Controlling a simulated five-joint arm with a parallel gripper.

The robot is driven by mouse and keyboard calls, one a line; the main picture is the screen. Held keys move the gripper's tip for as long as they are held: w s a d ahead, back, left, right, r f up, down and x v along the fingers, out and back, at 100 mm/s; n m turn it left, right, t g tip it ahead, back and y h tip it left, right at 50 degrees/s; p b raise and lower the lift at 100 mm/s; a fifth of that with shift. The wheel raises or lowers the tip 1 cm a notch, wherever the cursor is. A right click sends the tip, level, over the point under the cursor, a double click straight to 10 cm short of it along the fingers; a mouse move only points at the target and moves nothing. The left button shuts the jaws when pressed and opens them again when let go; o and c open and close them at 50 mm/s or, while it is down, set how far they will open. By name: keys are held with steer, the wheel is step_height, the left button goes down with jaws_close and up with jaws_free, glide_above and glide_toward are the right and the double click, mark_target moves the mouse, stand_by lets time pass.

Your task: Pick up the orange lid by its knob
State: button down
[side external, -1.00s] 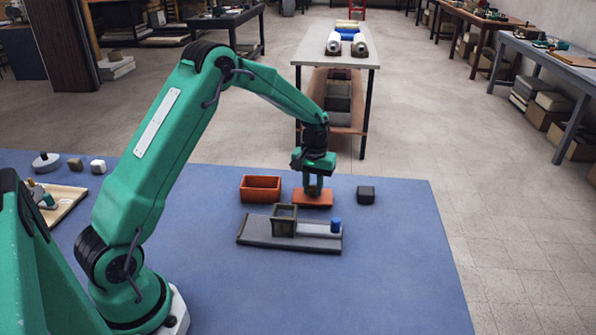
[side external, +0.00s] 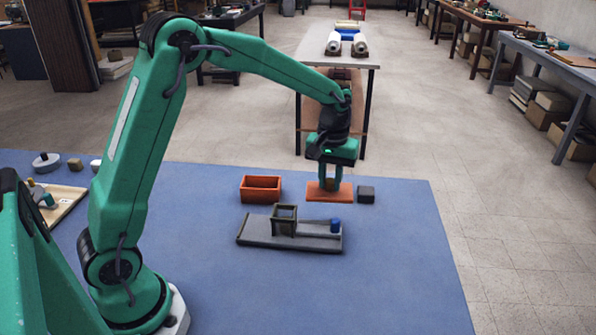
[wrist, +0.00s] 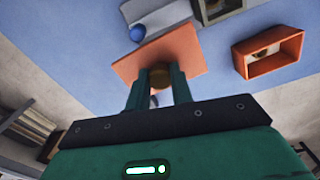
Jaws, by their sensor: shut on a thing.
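The orange lid (side external: 322,195) is a flat square plate. My gripper (side external: 330,184) is above it and shut on its brownish knob (wrist: 160,77). In the wrist view the lid (wrist: 185,50) spans beyond the fingertips, with my two fingers on either side of the knob. The lid appears lifted off the blue table and slightly tilted in the side view. The orange open box (side external: 261,189) stands to the left of the lid. In the wrist view this box (wrist: 268,52) shows a small brownish thing inside.
A dark block (side external: 366,194) is close to the right of the lid. A grey board (side external: 262,234) in front carries an open olive frame (side external: 284,219) and a blue cylinder (side external: 336,225). The blue table (side external: 400,270) is clear at front right.

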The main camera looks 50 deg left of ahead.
steer(key=shift+s+d+r, duration=0.15)
steer(key=shift+d+r, duration=0.1)
steer(key=shift+d, duration=0.15)
steer(key=shift+r, duration=0.15)
